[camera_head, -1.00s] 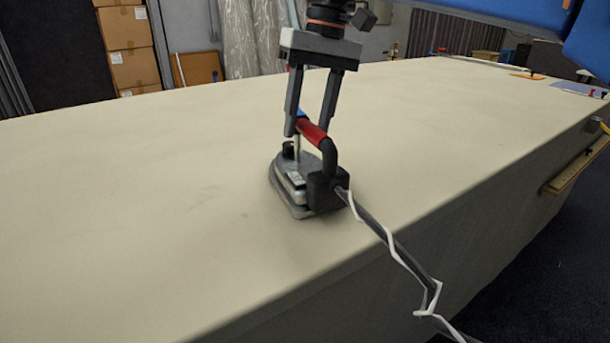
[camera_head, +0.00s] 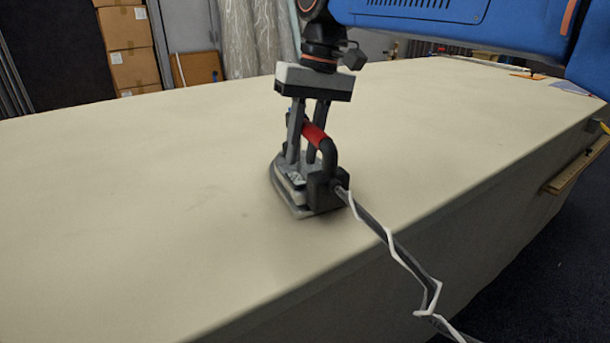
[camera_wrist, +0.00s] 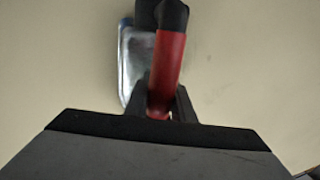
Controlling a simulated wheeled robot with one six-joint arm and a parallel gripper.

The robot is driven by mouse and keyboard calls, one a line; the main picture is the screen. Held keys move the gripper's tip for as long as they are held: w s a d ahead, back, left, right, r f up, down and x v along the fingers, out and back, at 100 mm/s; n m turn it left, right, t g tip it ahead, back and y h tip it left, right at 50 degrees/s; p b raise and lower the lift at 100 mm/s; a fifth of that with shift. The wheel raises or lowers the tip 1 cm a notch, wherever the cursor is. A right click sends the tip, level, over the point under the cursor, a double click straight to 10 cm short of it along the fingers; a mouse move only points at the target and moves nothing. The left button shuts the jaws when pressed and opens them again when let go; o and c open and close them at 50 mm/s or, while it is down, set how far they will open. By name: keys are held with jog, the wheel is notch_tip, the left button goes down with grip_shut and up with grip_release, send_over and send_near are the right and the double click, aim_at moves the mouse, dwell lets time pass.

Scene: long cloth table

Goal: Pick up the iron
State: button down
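The iron (camera_head: 324,188) stands on the cream cloth table, soleplate down, close to the front edge. It has a grey body, a dark rear block and a red handle. My gripper (camera_head: 302,158) is lowered over it from above, one finger on each side of the handle. In the wrist view the red handle (camera_wrist: 168,70) lies between the two fingers (camera_wrist: 162,108), which sit close against it. The fingers look shut on the handle. The iron still rests on the table, and its tip is partly hidden behind the fingers.
A dark cord with a white strand (camera_head: 398,252) runs from the iron's rear over the front table edge. The table (camera_head: 130,200) is clear around the iron. A few small items, including an orange one (camera_head: 527,76), lie at the far right end.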

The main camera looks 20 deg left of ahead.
jog(key=shift+r, duration=0.1)
jog(key=shift+r, duration=4.95)
jog(key=shift+r, duration=0.1)
